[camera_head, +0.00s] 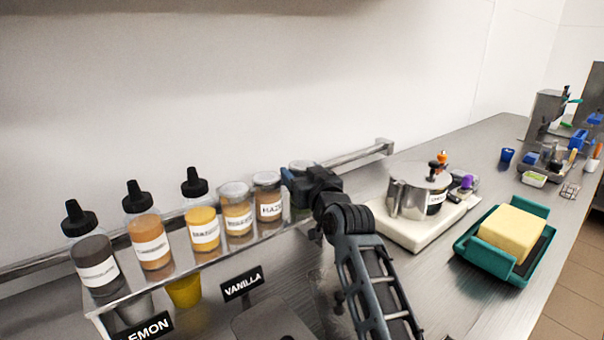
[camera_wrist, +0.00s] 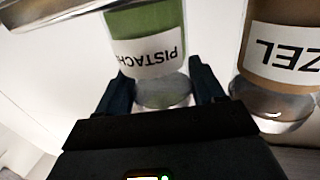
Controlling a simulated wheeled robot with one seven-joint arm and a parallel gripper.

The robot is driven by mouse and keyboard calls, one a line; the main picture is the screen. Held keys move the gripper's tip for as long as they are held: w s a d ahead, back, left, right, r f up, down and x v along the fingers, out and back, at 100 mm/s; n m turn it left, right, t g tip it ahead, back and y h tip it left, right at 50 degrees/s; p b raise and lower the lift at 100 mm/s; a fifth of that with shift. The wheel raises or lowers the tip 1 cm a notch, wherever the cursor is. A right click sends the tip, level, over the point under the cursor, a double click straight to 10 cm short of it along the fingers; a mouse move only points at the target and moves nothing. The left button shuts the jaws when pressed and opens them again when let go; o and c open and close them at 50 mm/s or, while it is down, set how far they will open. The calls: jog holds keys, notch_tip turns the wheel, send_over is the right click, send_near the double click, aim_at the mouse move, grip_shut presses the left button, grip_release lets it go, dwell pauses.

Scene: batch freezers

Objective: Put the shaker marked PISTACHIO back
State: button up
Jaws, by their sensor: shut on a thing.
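The shaker marked PISTACHIO (camera_wrist: 146,45) has green contents, a white label and a clear lid. It appears upside down in the wrist view, between the two dark fingers of my gripper (camera_wrist: 163,82). My gripper is shut on it near the lid. In the head view my gripper (camera_head: 291,187) is at the right end of the shaker row and hides most of the PISTACHIO shaker; its clear lid (camera_head: 301,164) shows above. I cannot tell whether its base touches the shelf (camera_head: 215,262).
The hazelnut shaker (camera_head: 268,195) stands close to the left of my gripper; it also shows in the wrist view (camera_wrist: 283,50). More shakers and black-capped bottles (camera_head: 203,222) continue left. A metal pot (camera_head: 414,192) and a teal tray (camera_head: 470,245) with a yellow block (camera_head: 511,233) are right.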

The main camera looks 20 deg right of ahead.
jog(key=o, duration=0.8)
jog(key=shift+r, duration=0.1)
jog(key=s+b, duration=0.1)
jog(key=s, duration=1.1)
jog(key=shift+d, duration=0.3)
